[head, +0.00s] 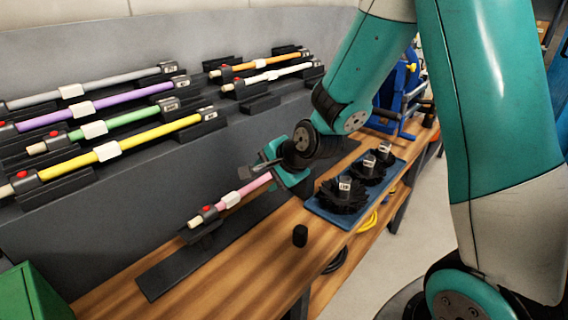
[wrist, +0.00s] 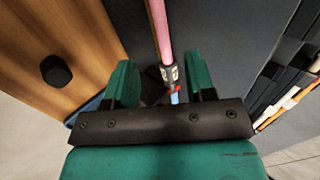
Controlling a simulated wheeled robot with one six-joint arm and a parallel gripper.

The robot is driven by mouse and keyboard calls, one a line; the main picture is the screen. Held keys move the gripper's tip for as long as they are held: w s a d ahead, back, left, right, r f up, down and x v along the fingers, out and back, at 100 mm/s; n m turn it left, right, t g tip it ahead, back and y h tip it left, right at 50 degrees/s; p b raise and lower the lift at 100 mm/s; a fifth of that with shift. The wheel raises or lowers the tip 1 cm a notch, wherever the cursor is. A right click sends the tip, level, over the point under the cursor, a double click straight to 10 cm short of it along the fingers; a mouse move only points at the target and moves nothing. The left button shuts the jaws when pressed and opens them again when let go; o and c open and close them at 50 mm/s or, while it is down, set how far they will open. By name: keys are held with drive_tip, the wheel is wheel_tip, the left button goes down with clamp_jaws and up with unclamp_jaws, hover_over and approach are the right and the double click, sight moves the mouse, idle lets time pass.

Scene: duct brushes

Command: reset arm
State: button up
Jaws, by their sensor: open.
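My gripper (head: 287,168) is open over the work bench (head: 190,275), at the right end of a pink rod (head: 247,190). In the wrist view the pink rod (wrist: 162,28) runs between the two green fingers (wrist: 161,85), with a gap on each side. A white label and a red part show on the rod near the fingertips. The rod's left end rests on a black holder (head: 206,232); its right end is hidden behind my gripper in the head view. I cannot tell how far the fingers are above the rod.
Purple (head: 120,102), green (head: 125,118), yellow (head: 150,138), grey (head: 115,83) and orange (head: 265,62) rods lie on wall racks. A blue tray (head: 318,212) holds black brushes (head: 343,196). A small black cylinder (head: 300,236) stands on the bench. A green box (head: 30,293) is lower left.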

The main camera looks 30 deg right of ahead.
drive_tip(key=v, duration=0.7)
drive_tip(key=s+a+r+n+g, duration=0.2)
drive_tip(key=s+a+n, duration=0.2)
drive_tip(key=s+n, duration=0.3)
drive_tip(key=s+a+r+n+g+y, duration=0.1)
drive_tip(key=s+a+r+n+g, duration=0.1)
drive_tip(key=s+n, duration=0.5)
drive_tip(key=s+a+r+n+g, duration=0.2)
drive_tip(key=s+a+n+g, duration=0.2)
drive_tip(key=s+a+n, duration=0.2)
drive_tip(key=shift+s+r+n+y, duration=0.25)
drive_tip(key=shift+s+n, duration=0.25)
drive_tip(key=shift+n, duration=0.3)
